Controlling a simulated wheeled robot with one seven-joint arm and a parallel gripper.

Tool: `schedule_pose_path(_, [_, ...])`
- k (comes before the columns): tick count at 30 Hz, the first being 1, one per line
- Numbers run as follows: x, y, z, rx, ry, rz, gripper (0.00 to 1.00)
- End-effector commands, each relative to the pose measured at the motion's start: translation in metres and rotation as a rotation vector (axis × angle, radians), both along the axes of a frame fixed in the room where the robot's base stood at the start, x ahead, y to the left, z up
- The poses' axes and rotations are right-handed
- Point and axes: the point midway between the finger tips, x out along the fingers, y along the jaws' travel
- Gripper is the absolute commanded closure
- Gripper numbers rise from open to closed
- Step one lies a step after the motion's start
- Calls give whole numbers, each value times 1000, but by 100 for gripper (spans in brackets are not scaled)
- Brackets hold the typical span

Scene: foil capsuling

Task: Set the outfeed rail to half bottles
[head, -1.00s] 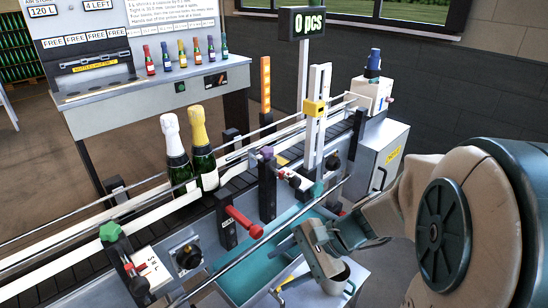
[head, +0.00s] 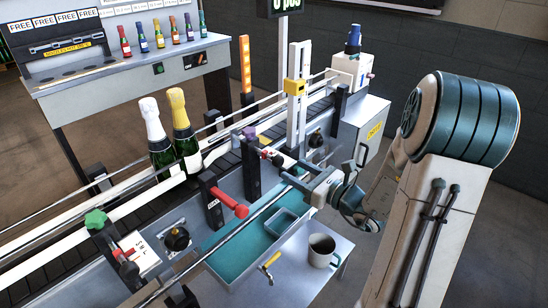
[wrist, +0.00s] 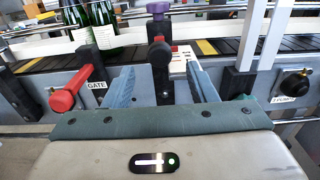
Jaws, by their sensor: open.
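My gripper (head: 287,165) is open, its two blue fingers (wrist: 160,88) pointing at the machine's near side. Between them in the wrist view stands a dark post with a purple knob (wrist: 158,9) on top and a black side knob (wrist: 158,48). The fingers appear apart from it. A small red-and-white plate (wrist: 181,58) sits just right of the post, its markings unreadable. The purple knob also shows in the head view (head: 249,133). A green knob (head: 95,218) stands at the left by an S M L plate (head: 140,253). No label shows which rail is the outfeed one.
White-capped (head: 156,135) and gold-capped (head: 184,135) bottles stand on the conveyor behind the red gate handle (head: 229,203). A teal tray (head: 225,262) and mug (head: 321,250) lie below my gripper. A guide rod (head: 240,238) crosses in front. A yellow-blocked upright (head: 296,87) stands behind.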

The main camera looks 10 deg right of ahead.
Motion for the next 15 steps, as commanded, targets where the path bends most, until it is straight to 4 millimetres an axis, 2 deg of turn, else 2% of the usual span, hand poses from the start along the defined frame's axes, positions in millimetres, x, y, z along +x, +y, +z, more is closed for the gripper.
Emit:
schedule_pose_path(6, [38, 29, 1, 1, 0, 4, 48])
schedule_pose_path(15, [67, 49, 0, -1, 0, 2, 48])
